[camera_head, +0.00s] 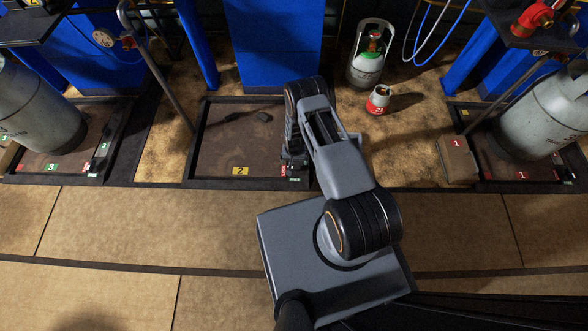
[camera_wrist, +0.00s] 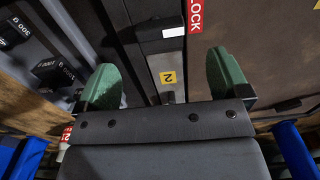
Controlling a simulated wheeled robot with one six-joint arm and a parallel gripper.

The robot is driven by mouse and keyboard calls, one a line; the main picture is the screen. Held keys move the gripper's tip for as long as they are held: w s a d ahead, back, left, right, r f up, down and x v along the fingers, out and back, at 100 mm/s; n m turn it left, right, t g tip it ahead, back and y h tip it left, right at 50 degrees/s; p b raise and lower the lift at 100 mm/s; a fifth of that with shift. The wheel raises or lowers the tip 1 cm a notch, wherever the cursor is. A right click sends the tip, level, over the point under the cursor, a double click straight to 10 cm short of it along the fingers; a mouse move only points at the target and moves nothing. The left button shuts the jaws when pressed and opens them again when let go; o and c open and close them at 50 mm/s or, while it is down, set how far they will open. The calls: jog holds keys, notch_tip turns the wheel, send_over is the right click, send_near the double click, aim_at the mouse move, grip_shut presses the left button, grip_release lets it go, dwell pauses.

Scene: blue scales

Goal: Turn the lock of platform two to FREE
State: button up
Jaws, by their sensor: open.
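Platform two (camera_head: 250,183) is a dark, low-framed plate with a yellow 2 label (camera_head: 240,170), with no cylinder on it. Its lock is at the right front corner, beside a red label (camera_head: 283,170) and a small green label (camera_head: 294,180); my arm partly covers it. In the wrist view the lock is a grey metal strip with a black block (camera_wrist: 158,28) and a yellow 2 label (camera_wrist: 168,77). A red LOCK label (camera_wrist: 195,15) is right beside the block. My gripper (camera_wrist: 163,62) is open, its green fingers either side of the strip, holding nothing. I cannot tell the lock's exact setting.
Large grey cylinders stand on platform three (camera_head: 75,175) at left and platform one (camera_head: 535,182) at right. A small cylinder (camera_head: 368,65), a red-and-white can (camera_head: 378,100) and a cardboard box (camera_head: 457,160) stand right of my arm. A bent metal pole (camera_head: 160,75) rises at platform two's left.

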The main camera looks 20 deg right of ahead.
aim_at(294, 167)
notch_tip(294, 167, down, 8)
jog(key=b, duration=0.3)
jog(key=c, duration=0.9)
